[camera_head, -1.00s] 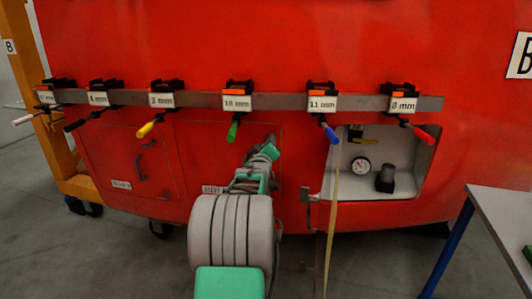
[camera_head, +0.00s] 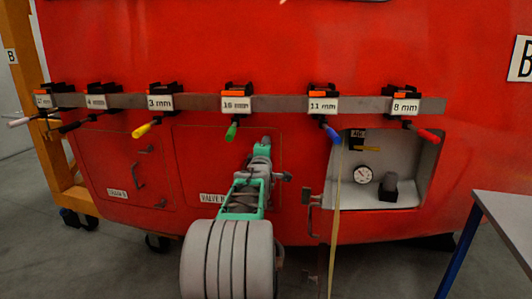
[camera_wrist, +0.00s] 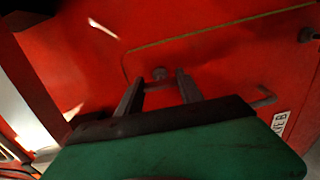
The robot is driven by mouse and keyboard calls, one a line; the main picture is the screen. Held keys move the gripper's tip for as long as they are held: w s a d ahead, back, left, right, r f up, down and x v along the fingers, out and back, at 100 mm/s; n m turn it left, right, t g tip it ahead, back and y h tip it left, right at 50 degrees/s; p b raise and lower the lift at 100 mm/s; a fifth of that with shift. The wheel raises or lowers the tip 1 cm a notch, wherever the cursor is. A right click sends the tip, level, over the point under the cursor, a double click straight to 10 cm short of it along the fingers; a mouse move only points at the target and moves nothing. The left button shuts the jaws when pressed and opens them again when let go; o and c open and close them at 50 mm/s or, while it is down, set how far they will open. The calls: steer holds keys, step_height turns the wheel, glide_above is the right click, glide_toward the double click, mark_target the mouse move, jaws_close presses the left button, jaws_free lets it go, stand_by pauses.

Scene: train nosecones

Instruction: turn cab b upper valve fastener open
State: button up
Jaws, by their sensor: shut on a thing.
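The valve panel (camera_head: 205,150) is a red outlined door in the red cab front, with a "VALVE B" label (camera_head: 212,198) low on it. My gripper (camera_head: 265,142) is at the panel's upper right part and hides the upper fastener in the head view. In the wrist view the upper fastener (camera_wrist: 160,73) is a small dark knob just inside the panel's outline. The fingers of my gripper (camera_wrist: 157,80) stand on both sides of it and are shut on it. A bent handle (camera_wrist: 264,97) and another knob (camera_wrist: 309,34) lie farther right on the panel.
A grey rail (camera_head: 200,103) with several labelled clamps and coloured handles runs above the panel. To the right is an open recess with a gauge (camera_head: 363,174). A yellow strip (camera_head: 336,215) hangs beside it. A table (camera_head: 505,220) stands at right.

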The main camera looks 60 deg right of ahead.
steer(key=shift+n, duration=0.3)
steer(key=o, duration=1.4)
steer(key=v, duration=0.8)
